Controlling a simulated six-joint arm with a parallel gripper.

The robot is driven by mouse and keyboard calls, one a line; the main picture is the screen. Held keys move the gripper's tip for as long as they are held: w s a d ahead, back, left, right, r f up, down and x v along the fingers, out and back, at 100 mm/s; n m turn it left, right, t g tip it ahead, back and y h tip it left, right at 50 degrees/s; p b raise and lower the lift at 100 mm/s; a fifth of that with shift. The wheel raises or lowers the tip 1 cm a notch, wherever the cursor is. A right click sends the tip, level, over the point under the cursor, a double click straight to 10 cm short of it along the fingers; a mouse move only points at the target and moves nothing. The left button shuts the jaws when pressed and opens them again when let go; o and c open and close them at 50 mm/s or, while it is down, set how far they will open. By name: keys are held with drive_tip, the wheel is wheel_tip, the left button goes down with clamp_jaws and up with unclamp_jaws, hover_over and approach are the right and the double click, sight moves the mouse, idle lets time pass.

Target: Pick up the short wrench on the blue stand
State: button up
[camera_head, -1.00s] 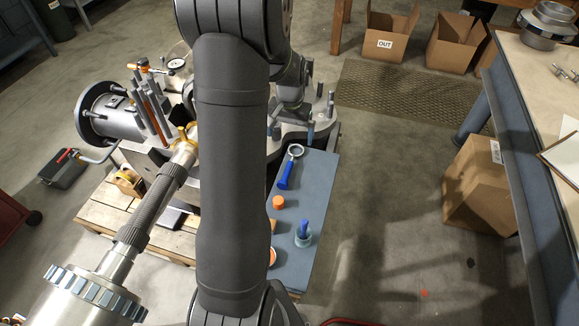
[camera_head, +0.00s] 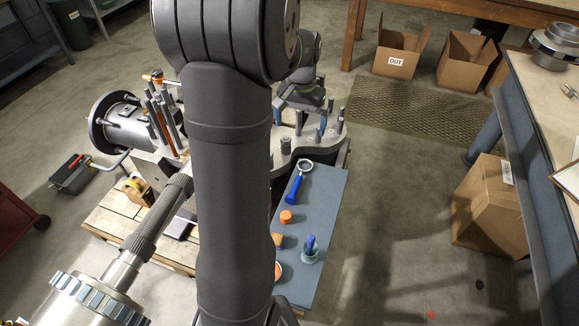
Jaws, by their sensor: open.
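A grey-blue board (camera_head: 327,228), likely the blue stand, lies right of my upright arm link. A tool with a pale ring head and a blue handle (camera_head: 294,190) lies flat near its far end. I cannot tell whether it is the short wrench; no other clear wrench shows on the board. My gripper (camera_head: 301,118) is small and partly hidden beyond my arm, over the grey machine plate behind the board. It looks open and apart from the ring-headed tool. My arm link hides the board's left side.
An orange cap (camera_head: 286,217) and a teal cup holding a blue-handled item (camera_head: 310,257) stand on the board. Upright pins (camera_head: 340,120) rise from the machine plate. A large shaft (camera_head: 150,225) lies left of my arm.

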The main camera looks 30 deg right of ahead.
drive_tip(key=shift+r, duration=0.15)
drive_tip(key=c, duration=1.2)
hover_over(295, 186)
wheel_tip(295, 186, down, 7)
drive_tip(key=f, duration=1)
drive_tip(key=shift+w+d+f, duration=0.2)
drive_tip(key=shift+d+f, duration=0.05)
drive_tip(key=shift+f, duration=0.1)
drive_tip(key=shift+s+a+f, duration=0.1)
drive_tip(key=shift+f, duration=1.4)
drive_tip(key=shift+s+a+f, duration=0.1)
drive_tip(key=shift+f, duration=1.35)
